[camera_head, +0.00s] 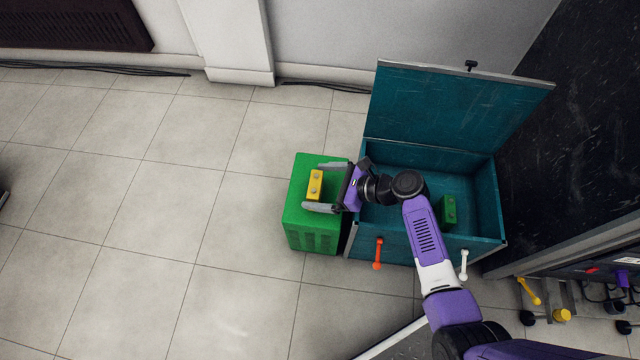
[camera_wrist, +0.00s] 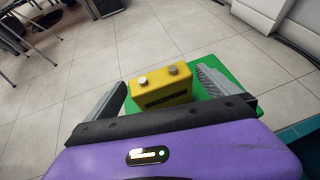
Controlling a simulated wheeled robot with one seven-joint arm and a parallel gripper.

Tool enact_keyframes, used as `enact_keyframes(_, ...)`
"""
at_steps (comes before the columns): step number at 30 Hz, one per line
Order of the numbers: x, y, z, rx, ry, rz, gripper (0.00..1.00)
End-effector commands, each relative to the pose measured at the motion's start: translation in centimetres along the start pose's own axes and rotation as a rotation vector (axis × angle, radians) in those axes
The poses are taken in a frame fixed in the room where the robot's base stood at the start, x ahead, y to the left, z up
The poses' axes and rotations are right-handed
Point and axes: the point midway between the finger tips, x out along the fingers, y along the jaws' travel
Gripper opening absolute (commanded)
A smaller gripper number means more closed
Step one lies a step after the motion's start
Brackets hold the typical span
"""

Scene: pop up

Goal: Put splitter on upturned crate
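The yellow splitter (camera_head: 315,185), a small box with two round knobs on top, stands on the green upturned crate (camera_head: 300,217). In the wrist view the splitter (camera_wrist: 161,88) is upright between my fingers, with the green crate top (camera_wrist: 240,92) around it. My gripper (camera_head: 320,187) is open over the crate, one finger on each side of the splitter. In the wrist view my gripper (camera_wrist: 160,88) shows gaps between the splitter and both fingers.
A teal chest (camera_head: 400,240) with its lid (camera_head: 450,105) raised stands right of the crate. A green block (camera_head: 447,210) lies inside it. An orange-red handle (camera_head: 377,252) and a white handle (camera_head: 464,264) are on its front. Tiled floor (camera_head: 140,220) left of the crate is clear.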

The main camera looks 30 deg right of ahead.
Motion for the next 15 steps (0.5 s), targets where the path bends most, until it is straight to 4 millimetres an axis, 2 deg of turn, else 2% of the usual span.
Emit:
enact_keyframes(4, -0.3, 0.0, 0.4, 0.000, 0.000, -0.001, 1.00)
enact_keyframes(7, -1.6, -0.1, 0.5, 0.001, 0.000, -0.002, 1.00)
enact_keyframes(15, -7.0, 0.0, 0.6, 0.002, 0.000, -0.003, 1.00)
